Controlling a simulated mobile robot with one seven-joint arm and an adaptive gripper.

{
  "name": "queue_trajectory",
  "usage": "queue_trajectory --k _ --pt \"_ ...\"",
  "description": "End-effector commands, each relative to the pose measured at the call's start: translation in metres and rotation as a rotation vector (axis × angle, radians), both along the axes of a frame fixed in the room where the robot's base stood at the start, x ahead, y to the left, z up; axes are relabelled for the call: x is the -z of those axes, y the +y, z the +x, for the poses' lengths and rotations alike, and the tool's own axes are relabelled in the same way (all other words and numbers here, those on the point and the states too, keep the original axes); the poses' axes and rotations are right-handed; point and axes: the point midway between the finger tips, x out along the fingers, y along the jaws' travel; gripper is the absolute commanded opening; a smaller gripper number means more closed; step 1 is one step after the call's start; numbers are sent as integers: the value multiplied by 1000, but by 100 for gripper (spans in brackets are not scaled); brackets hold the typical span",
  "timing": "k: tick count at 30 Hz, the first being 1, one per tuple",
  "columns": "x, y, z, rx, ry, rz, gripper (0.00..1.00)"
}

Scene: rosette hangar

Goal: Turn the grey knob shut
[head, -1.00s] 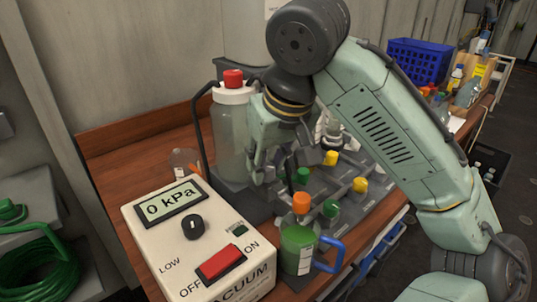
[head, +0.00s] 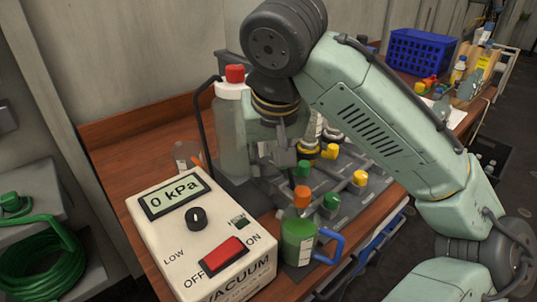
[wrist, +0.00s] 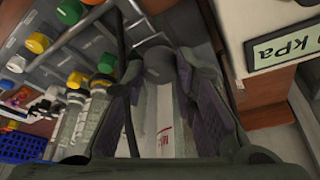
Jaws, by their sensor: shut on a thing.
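The grey knob (wrist: 160,66) shows in the wrist view as a round dark-grey end between my fingers. My gripper (wrist: 160,80) is shut on it, with one dark finger pad on each side. In the head view my gripper (head: 277,158) points down at the back left of the grey valve panel (head: 345,212), just right of the large clear bottle (head: 233,125). The fingers and arm hide most of the knob there, and I cannot read its turn angle.
A bottle of green liquid (head: 297,240) stands in front. The vacuum box (head: 190,250) reads 0 kPa. A black hose (head: 201,125) arches beside the large bottle.

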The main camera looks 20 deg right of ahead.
Motion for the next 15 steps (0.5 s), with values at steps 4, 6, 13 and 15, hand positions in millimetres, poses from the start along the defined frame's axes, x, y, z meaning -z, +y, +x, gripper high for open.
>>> queue_trajectory --k 4,6,13,15 --pt "0 0 0 -1 2 -1 30" --pt "0 0 0 -2 2 0 34" --pt "0 0 0 -1 1 0 46" --pt "0 0 0 -1 1 0 46"
